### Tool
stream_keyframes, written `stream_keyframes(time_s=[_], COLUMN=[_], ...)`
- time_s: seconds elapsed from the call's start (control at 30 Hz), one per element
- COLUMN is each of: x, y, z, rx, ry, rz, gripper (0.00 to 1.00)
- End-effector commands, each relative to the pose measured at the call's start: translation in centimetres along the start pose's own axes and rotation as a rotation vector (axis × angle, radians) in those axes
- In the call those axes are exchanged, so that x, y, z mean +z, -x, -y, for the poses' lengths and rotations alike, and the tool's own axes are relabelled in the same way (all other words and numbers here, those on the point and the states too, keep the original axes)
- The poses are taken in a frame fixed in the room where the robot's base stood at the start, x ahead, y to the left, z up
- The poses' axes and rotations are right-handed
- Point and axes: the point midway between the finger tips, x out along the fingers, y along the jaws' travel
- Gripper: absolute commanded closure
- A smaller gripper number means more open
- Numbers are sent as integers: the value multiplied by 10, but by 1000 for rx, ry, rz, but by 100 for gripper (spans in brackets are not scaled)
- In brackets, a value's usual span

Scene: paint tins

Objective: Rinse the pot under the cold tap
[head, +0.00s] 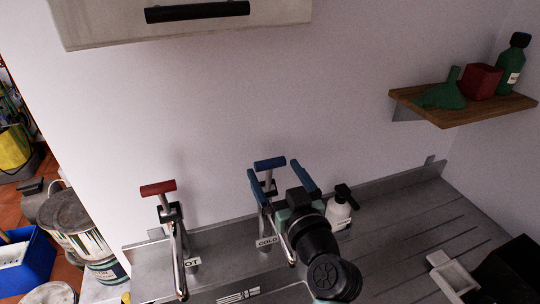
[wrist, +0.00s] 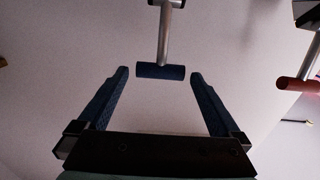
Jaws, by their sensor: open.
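The cold tap's lever has a blue bar handle (head: 270,163) on a metal stem, above a label reading COLD (head: 267,242). My gripper (head: 274,167) is open at this handle, its two blue fingers on either side. In the wrist view the blue handle (wrist: 160,71) lies across the gap between the fingertips of my gripper (wrist: 160,74), with space at both ends and no clear contact. My arm hides part of the cold tap and the sink below. I cannot make out a pot in either view.
The hot tap with a red handle (head: 158,188) stands to the left. A white bottle with a black top (head: 339,214) stands close right of my gripper. A grey dish (head: 446,276) lies on the ribbed drainer (head: 420,225). A wooden shelf (head: 440,117) is at upper right.

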Motion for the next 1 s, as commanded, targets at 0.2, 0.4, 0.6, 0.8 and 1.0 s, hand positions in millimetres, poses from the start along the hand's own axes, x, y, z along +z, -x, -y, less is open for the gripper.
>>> stream_keyframes(time_s=[0.2, 0.4, 0.6, 0.8, 1.0], x=[-1, 0, 0, 0, 0], y=[-27, -36, -37, -37, -36], z=[1, 1, 1, 1, 1], rx=[-2, -1, -1, -1, -1], ry=[0, 0, 0, 0, 0], rz=[0, 0, 0, 0, 0], gripper=[0, 0, 0, 23, 59])
